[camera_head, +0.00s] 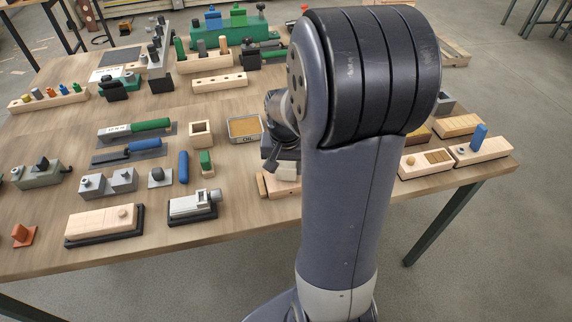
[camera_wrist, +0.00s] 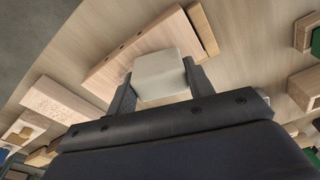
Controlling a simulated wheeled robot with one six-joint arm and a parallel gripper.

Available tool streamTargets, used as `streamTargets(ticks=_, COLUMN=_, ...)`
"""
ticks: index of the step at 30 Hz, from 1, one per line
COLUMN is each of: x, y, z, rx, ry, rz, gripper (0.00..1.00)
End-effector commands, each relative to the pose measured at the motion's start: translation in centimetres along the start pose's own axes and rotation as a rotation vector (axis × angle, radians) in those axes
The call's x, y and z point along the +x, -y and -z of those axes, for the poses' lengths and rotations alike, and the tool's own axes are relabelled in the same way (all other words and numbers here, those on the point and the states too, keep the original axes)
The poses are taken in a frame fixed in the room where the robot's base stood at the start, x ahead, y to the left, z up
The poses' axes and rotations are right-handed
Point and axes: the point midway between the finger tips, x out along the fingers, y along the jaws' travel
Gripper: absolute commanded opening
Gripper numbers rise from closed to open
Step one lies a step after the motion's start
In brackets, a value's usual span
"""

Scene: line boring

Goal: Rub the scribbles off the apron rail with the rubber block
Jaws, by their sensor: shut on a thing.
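My gripper (camera_wrist: 160,82) is shut on a whitish block, the rubber block (camera_wrist: 158,70), with one finger on each side of it. In the wrist view the block lies over the near side of a long pinkish wooden rail (camera_wrist: 108,68), seemingly the apron rail. I cannot tell whether the block touches the rail. The rail shows a few small dark spots along its top; no scribbles can be made out, and the block hides part of it. In the head view the pale block (camera_head: 286,173) shows below my wrist, and my arm hides most of the rail.
A tan wooden strip (camera_wrist: 202,29) lies at the rail's far end. In the head view an oil tray (camera_head: 245,139) and a green-topped block (camera_head: 206,170) stand left of my gripper. Wooden blocks (camera_head: 426,163) lie to the right.

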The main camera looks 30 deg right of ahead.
Motion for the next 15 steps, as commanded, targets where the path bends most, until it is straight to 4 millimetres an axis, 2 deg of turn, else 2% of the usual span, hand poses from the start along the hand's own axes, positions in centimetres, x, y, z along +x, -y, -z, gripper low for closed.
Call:
streamTargets(ticks=8, x=1.00, y=0.00, z=-0.13, rx=0.000, ry=0.000, rz=0.000, gripper=0.22)
streamTargets(ticks=15, x=0.77, y=-0.73, z=0.16, rx=0.002, ry=0.000, rz=0.000, gripper=0.22)
